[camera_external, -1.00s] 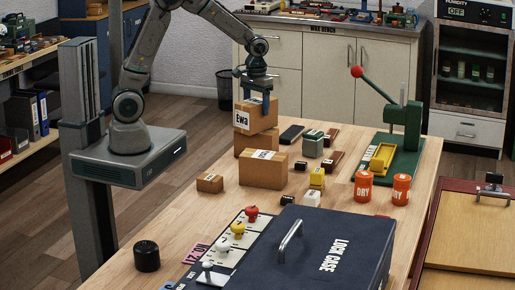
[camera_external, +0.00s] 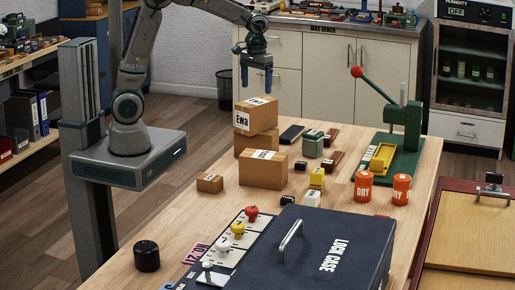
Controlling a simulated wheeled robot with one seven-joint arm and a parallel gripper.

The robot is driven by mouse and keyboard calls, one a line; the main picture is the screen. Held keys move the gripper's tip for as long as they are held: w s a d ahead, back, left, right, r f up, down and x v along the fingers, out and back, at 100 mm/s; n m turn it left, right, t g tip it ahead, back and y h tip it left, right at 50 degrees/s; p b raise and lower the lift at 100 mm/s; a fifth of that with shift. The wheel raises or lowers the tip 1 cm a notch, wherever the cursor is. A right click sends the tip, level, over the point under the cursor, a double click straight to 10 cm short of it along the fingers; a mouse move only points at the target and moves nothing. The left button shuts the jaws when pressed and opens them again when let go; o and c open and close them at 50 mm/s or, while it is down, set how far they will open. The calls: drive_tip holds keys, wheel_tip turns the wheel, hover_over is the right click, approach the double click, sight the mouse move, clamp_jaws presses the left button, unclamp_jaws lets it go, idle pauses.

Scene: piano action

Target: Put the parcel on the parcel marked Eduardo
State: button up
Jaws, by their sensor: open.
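A cardboard parcel with a white label reading "Ewa" (camera_external: 262,117) rests on top of another cardboard parcel (camera_external: 248,145), a little turned against it. The lower one's label is not visible. A larger parcel (camera_external: 262,175) stands in front, with a white label on top too small to read. A small parcel (camera_external: 210,184) lies to its left. I cannot read the name Eduardo on any of them. My gripper (camera_external: 258,88) is open and empty, pointing down just above the Ewa parcel, apart from it.
Right of the parcels are a green tin (camera_external: 313,146), dark blocks and a yellow block (camera_external: 317,178). Further right stand a green lever press (camera_external: 403,140) and two orange cans (camera_external: 364,187). A dark lock case (camera_external: 330,245) fills the front. Bare tabletop (camera_external: 170,215) lies front left.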

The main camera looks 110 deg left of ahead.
drive_tip(key=s+d+r+m+t, duration=0.1)
drive_tip(key=s+d+r+m, duration=0.15)
drive_tip(key=d, duration=0.45)
drive_tip(key=s+d+r+m, duration=0.1)
drive_tip(key=d+r+m, duration=0.25)
drive_tip(key=d, duration=0.35)
drive_tip(key=s+d+f+m+t, duration=0.2)
drive_tip(key=s+d+f+m, duration=0.2)
drive_tip(key=s+d+m, duration=0.3)
drive_tip(key=shift+s+d+f+m, duration=0.35)
drive_tip(key=shift+s+d, duration=0.75)
drive_tip(key=shift+d, duration=1.45)
idle(3.4)
